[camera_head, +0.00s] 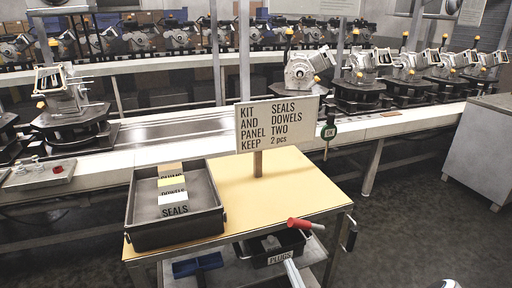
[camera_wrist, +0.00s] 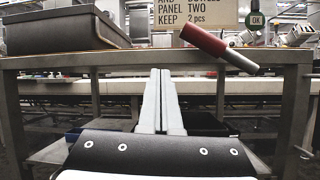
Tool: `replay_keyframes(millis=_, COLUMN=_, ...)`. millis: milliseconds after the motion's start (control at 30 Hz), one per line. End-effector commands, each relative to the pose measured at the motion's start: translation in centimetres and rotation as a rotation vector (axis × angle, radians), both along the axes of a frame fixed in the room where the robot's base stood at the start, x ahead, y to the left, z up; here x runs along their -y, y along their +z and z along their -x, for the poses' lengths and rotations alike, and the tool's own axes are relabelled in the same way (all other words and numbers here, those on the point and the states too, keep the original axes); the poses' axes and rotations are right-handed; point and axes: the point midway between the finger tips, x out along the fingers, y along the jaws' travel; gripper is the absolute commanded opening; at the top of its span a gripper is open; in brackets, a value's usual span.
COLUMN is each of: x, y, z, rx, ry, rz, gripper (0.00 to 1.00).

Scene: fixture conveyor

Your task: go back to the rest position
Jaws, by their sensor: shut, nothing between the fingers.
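My gripper (camera_wrist: 160,75) is shut with nothing between its two pale fingers, which lie side by side in the wrist view. In the head view its pale fingers (camera_head: 291,270) show at the bottom edge, in front of the cart. The yellow-topped cart (camera_head: 285,195) stands ahead, and in the wrist view the fingers are below the level of its top edge (camera_wrist: 120,60). My arm is mostly out of view.
A dark tray (camera_head: 178,235) with label cards stands on the cart beside a sign (camera_head: 277,124). A bin marked PLUGS (camera_head: 275,258) sits below. Conveyors with engines run behind; grey floor is clear at right.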

Motion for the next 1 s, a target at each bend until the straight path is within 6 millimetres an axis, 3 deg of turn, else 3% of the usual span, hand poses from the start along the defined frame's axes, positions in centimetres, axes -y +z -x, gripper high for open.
replay_keyframes(millis=100, x=-1.7, y=4.0, z=0.2, rx=0.067, ry=0.15, rz=0.101, gripper=0.0)
replay_keyframes(millis=400, x=-6.2, y=11.7, z=3.1, rx=0.207, ry=0.53, rz=0.377, gripper=0.0)
replay_keyframes(millis=700, x=-9.1, y=17.2, z=7.6, rx=0.316, ry=0.863, rz=0.693, gripper=0.0)
replay_keyframes(millis=1000, x=-9.7, y=21.5, z=12.4, rx=0.401, ry=1.128, rz=1.046, gripper=0.0)
